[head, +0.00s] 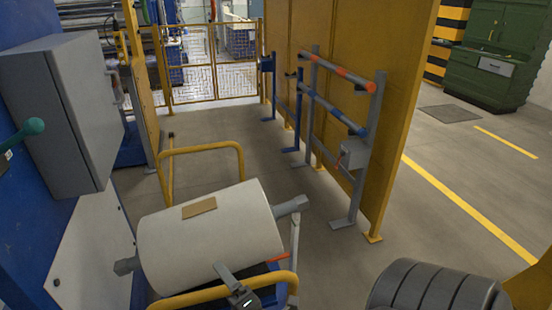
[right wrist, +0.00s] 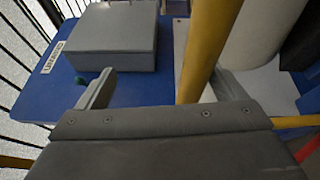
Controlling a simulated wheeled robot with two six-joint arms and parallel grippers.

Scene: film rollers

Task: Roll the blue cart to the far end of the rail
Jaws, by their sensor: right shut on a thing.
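The blue cart (head: 262,269) shows only in small part under a large white roller (head: 210,235) with a tan label and grey shaft ends. A yellow tubular handle (head: 178,299) curves along the cart's near side; another yellow tube (head: 205,147) rises beyond the roller. My right gripper (head: 233,286) is at the near handle, shut on it. In the right wrist view the yellow tube (right wrist: 207,50) passes between the fingers, nearer the right one. The cart's wheels and the rail under it are hidden. My left gripper is not in view.
A grey box on a blue machine (head: 75,110) stands close on the left. A yellow wall panel (head: 395,90) with a grey and blue rack (head: 350,120) borders the right. Open floor (head: 255,150) leads to a yellow mesh fence (head: 215,75) at the back.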

